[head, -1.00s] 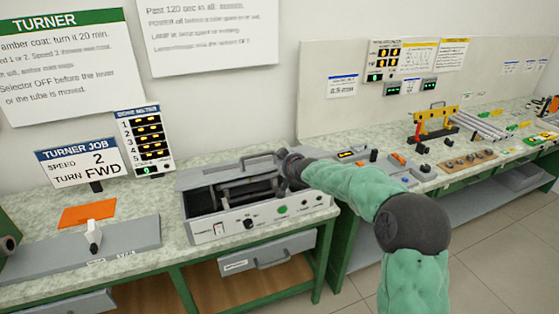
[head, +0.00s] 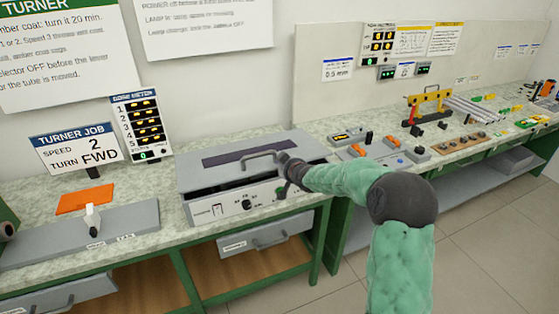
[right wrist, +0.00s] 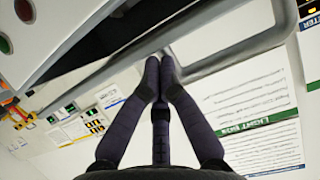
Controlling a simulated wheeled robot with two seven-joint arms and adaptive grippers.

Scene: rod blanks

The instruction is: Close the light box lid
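The light box (head: 228,211) is a grey case on the bench in the head view, with a switch, a knob and a green button on its front panel. Its grey lid (head: 300,148), with a dark strip and a bar handle (head: 258,157), lies nearly flat over it. A dark gap shows along the front. My right gripper (right wrist: 162,62) has its fingers together by the lid edge and handle (right wrist: 235,52) in the right wrist view; nothing shows between the tips. In the head view it is at the handle's right end, partly hidden by my arm. My left gripper is not in view.
Switch units (head: 357,150) and a yellow-and-red frame (head: 428,105) stand on the right bench.

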